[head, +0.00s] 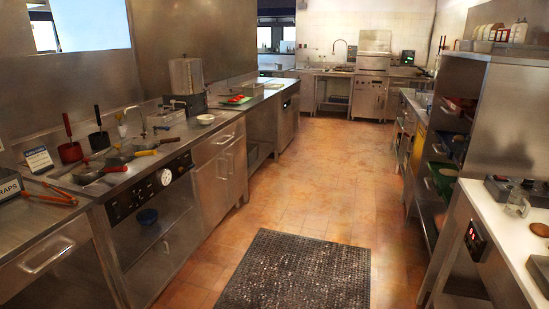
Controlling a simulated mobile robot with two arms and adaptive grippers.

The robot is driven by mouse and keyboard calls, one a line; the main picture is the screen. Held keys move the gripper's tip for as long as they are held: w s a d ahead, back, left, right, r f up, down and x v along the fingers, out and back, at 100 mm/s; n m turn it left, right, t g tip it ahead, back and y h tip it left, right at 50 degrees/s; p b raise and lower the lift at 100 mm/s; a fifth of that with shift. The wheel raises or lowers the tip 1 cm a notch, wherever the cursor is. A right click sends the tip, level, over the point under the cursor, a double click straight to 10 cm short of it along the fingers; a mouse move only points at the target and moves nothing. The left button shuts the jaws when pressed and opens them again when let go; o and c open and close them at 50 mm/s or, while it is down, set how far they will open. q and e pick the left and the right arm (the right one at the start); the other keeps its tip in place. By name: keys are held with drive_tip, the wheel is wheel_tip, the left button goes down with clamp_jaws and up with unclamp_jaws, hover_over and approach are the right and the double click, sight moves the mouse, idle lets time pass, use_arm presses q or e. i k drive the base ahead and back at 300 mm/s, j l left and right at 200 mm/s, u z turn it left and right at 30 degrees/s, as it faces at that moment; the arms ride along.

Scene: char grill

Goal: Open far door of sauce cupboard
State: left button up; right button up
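Neither of my grippers is in view. A steel cupboard in the left counter run, past the dark control panel, appears to be the sauce cupboard, though no label shows. Its near door (211,190) and far door (237,168) look shut. Upright bar handles sit close together where the two doors meet. A drawer front (219,140) with a bar handle lies above them and looks shut.
A black rubber mat (298,272) lies on the tiled floor (310,180); the aisle is clear. A white counter (505,235) and open shelves (445,150) line the right side.

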sight(234, 153)
drive_tip(key=i+z, duration=0.15)
drive_tip(key=i, duration=1.8)
drive_tip(key=i+j+u, duration=0.1)
drive_tip(key=i+u, duration=0.15)
drive_tip(key=i, duration=0.25)
drive_tip(key=i+u, duration=0.25)
drive_tip(key=i, duration=0.25)
drive_tip(key=i+l+u, duration=0.2)
drive_tip(key=i, duration=0.3)
drive_tip(key=i+l+u, duration=0.25)
drive_tip(key=i, duration=0.25)
drive_tip(key=i+j, duration=0.05)
drive_tip(key=j, duration=0.05)
